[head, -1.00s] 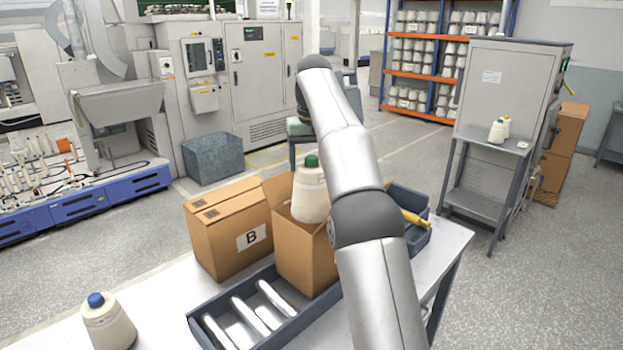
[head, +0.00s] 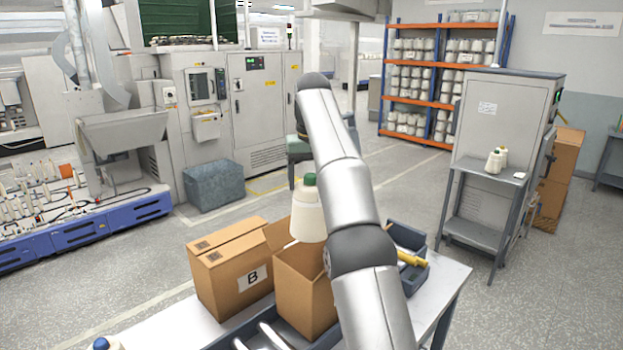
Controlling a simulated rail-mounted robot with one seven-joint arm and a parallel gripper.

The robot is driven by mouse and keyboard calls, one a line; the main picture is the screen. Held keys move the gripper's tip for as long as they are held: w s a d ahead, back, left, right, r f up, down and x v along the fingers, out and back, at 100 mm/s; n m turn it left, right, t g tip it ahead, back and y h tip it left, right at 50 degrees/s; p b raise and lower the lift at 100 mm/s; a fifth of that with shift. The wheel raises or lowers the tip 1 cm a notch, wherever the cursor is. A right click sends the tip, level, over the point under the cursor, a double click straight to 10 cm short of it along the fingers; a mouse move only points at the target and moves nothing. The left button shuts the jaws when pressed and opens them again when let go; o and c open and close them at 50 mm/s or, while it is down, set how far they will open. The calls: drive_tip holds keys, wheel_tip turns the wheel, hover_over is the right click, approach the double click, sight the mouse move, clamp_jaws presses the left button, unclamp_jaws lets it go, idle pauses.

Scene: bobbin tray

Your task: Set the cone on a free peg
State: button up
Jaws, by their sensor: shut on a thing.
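A cream cone with a green top (head: 308,212) hangs just above an open cardboard box (head: 305,290) on the table. Its base shows clear of the box rim, and its right side is partly covered by my arm. My gripper is not visible; my arm crosses in front of that area. A grey tray (head: 222,343) with white peg-like rods (head: 272,336) lies in front of the box, mostly cut off by the bottom edge. A grey tray (head: 408,234) with a yellow rod (head: 410,259) stands to the right, partly behind my arm.
A closed cardboard box marked B (head: 230,270) stands left of the open box. A blue-topped cone (head: 102,345) is cut off at the lower left. The white table (head: 165,328) has bare room on the left. A grey side stand (head: 478,200) stands beyond the right end.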

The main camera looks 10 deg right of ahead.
drive_tip(key=s+a+b, duration=0.6)
drive_tip(key=s+a, duration=0.2)
drive_tip(key=a, duration=0.4)
idle(0.5)
